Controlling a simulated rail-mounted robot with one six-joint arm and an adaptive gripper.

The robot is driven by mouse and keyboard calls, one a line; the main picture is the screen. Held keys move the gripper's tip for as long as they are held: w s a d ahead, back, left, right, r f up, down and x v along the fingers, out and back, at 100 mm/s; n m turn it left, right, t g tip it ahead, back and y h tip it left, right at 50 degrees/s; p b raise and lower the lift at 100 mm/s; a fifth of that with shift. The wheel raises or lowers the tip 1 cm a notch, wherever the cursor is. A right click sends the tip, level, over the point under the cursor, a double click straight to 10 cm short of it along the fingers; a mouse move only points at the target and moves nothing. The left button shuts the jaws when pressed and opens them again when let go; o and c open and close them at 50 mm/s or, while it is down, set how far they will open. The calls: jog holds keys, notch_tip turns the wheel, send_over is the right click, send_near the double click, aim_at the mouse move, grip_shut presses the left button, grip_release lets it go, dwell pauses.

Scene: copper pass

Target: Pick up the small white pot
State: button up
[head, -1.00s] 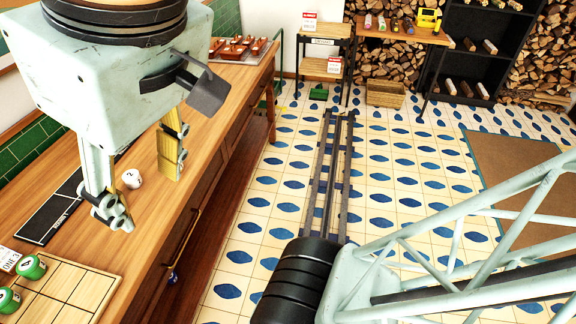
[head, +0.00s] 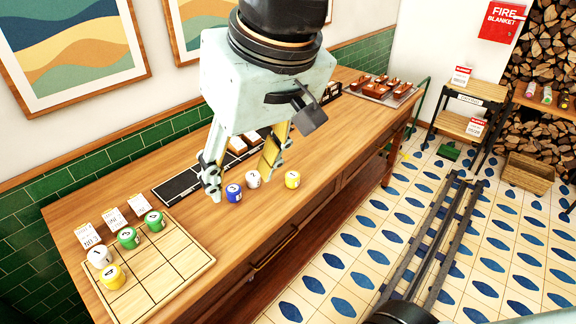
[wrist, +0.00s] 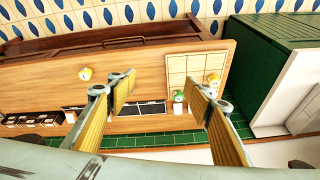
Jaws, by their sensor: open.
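A small white pot (head: 253,179) with a dark mark stands on the wooden counter, between a blue pot (head: 234,193) and a yellow pot (head: 292,180). Another white pot (head: 99,257) stands on the gridded board at the left. My gripper (head: 243,185) is open and empty, pointing down above the counter. In the head view its fingers appear around the blue and white pots, but its height above them is unclear. In the wrist view my open fingers (wrist: 163,86) frame bare counter, and the counter's white pot is not visible, perhaps behind a finger.
The gridded board (head: 185,262) also holds green pots (head: 128,237) and a yellow pot (head: 111,276), with small cards behind. A dark strip (head: 178,186) lies by the tiled wall. A tray of brown items (head: 381,90) sits at the counter's far end.

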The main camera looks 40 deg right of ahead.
jog(key=w+d+f+m+p, duration=0.1)
jog(key=w+d+f+p, duration=0.15)
jog(key=w, duration=0.45)
jog(key=w+d+f+m+p, duration=0.1)
jog(key=w+f, duration=0.2)
jog(key=w, duration=0.5)
jog(key=w+d+f+p, duration=0.1)
jog(key=w+f+p, duration=0.1)
jog(key=w, duration=0.5)
jog(key=w+d+f+m+h+p, duration=0.1)
jog(key=w+d+f+p, duration=0.1)
jog(key=w+d+f, duration=0.3)
jog(key=w+d+f+m+h+p, duration=0.1)
jog(key=w+d+f, duration=0.3)
jog(key=d+f, duration=0.5)
jog(key=shift+w+d+f+m+h+p, duration=0.35)
jog(key=shift+f+m+p, duration=0.3)
jog(key=shift+f, duration=1.1)
jog(key=shift+f, duration=0.1)
jog(key=b, duration=0.2)
send_over(253, 176)
jog(key=s+a, duration=0.1)
jog(key=s, duration=0.1)
notch_tip(253, 176, down, 6)
jog(key=shift+a+f, duration=0.1)
jog(key=shift+f, duration=0.05)
jog(key=shift+w+f+b, duration=0.3)
jog(key=shift+f+b, duration=0.05)
jog(key=shift+f, duration=0.35)
jog(key=shift+d, duration=0.2)
